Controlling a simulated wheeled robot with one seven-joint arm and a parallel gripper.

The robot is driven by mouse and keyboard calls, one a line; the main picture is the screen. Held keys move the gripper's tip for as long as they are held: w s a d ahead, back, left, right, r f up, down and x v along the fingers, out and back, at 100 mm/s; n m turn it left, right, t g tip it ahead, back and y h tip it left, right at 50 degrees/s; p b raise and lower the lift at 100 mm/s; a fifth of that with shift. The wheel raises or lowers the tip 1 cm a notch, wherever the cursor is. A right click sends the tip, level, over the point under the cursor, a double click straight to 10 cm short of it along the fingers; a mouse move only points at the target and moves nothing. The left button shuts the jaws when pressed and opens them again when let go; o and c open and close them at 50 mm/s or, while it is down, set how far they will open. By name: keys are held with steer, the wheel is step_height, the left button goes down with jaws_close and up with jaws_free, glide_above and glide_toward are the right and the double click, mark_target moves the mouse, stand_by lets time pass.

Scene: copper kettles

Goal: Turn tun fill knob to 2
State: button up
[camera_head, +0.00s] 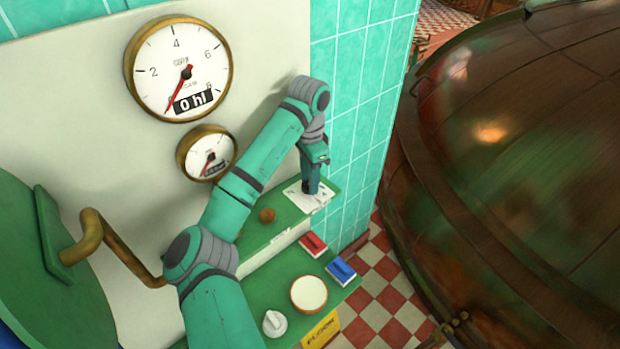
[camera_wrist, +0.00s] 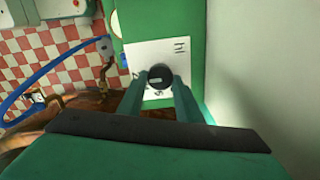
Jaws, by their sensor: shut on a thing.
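The tun fill knob (camera_wrist: 159,76) is a dark round knob on a white dial plate marked "hl" in the wrist view. My gripper (camera_wrist: 160,82) is shut on it, one green finger on each side. The knob's pointing direction and most of the plate's numbers are hidden or too small to read. In the head view the white dial plate (camera_head: 318,202) lies on the green panel's far end, with my gripper (camera_head: 311,187) pointing down onto it and hiding the knob. The large round gauge (camera_head: 155,60) shows "0 hl", its red needle at the lower left.
A smaller gauge (camera_head: 207,153) sits below the large one. A big copper kettle (camera_head: 510,150) stands right.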

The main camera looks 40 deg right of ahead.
stand_by(0.3)
steer(key=o, duration=1)
steer(key=shift+o, duration=0.2)
steer(key=shift+r, duration=0.1)
step_height(320, 180, up, 11)
steer(key=shift+f, duration=0.2)
